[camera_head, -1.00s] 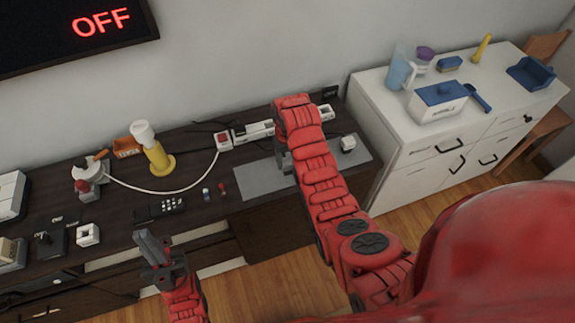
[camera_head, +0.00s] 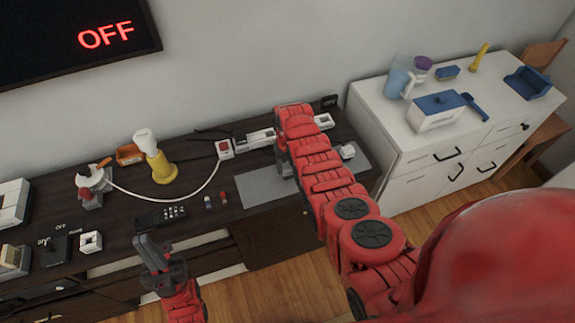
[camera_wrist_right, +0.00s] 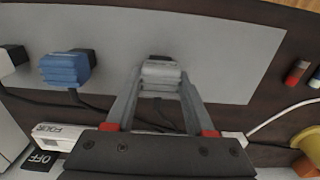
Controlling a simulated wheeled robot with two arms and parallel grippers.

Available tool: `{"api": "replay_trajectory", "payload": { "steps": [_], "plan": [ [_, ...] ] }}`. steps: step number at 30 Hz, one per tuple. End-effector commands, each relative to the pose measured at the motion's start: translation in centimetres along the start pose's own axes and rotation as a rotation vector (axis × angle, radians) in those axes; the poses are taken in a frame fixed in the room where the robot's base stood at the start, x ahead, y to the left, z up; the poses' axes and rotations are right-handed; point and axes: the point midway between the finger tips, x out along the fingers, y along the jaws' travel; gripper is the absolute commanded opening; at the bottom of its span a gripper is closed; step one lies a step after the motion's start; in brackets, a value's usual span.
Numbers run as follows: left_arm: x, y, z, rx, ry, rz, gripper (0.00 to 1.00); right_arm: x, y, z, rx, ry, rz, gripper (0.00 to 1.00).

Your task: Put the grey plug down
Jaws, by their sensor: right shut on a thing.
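My right gripper (camera_wrist_right: 160,88) is shut on the grey plug (camera_wrist_right: 160,72), which sits between its fingertips over the grey mat (camera_wrist_right: 225,55). I cannot tell whether the plug touches the mat. In the head view my red right arm hides the plug and most of that gripper (camera_head: 283,163); the mat (camera_head: 262,187) shows on the left of the arm. My left gripper (camera_head: 152,252) is empty near the front edge of the dark cabinet. Its jaw opening is unclear.
A blue plug (camera_wrist_right: 66,69) and a white plug (camera_wrist_right: 10,60) lie on the mat beside the grey one. A power strip (camera_head: 262,137) with a red switch (camera_head: 224,148) runs behind the mat. A white dresser (camera_head: 420,140) stands right.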

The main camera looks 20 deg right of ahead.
Motion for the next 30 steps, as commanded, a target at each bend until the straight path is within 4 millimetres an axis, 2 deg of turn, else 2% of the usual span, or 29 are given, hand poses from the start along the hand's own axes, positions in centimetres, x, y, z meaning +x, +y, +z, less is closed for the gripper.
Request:
{"api": "replay_trajectory", "payload": {
  "steps": [11, 12, 17, 30],
  "plan": [
    [-0.38, 0.02, 0.06, 0.0, 0.0, 0.0, 0.0, 0.46, 0.02, 0.01, 0.0, 0.0, 0.0, 0.0],
    [-0.38, 0.02, 0.06, 0.0, 0.0, 0.0, 0.0, 0.48, 0.02, 0.01, 0.0, 0.0, 0.0, 0.56],
    [-0.26, 0.01, 0.04, 0.0, 0.0, 0.0, 0.0, 0.35, 0.03, 0.02, 0.0, 0.0, 0.0, 0.84],
    [-0.06, 0.0, 0.01, 0.0, 0.0, 0.0, 0.0, -0.2, 0.03, 0.02, 0.001, -0.001, 0.0, 0.84]
  ]
}}
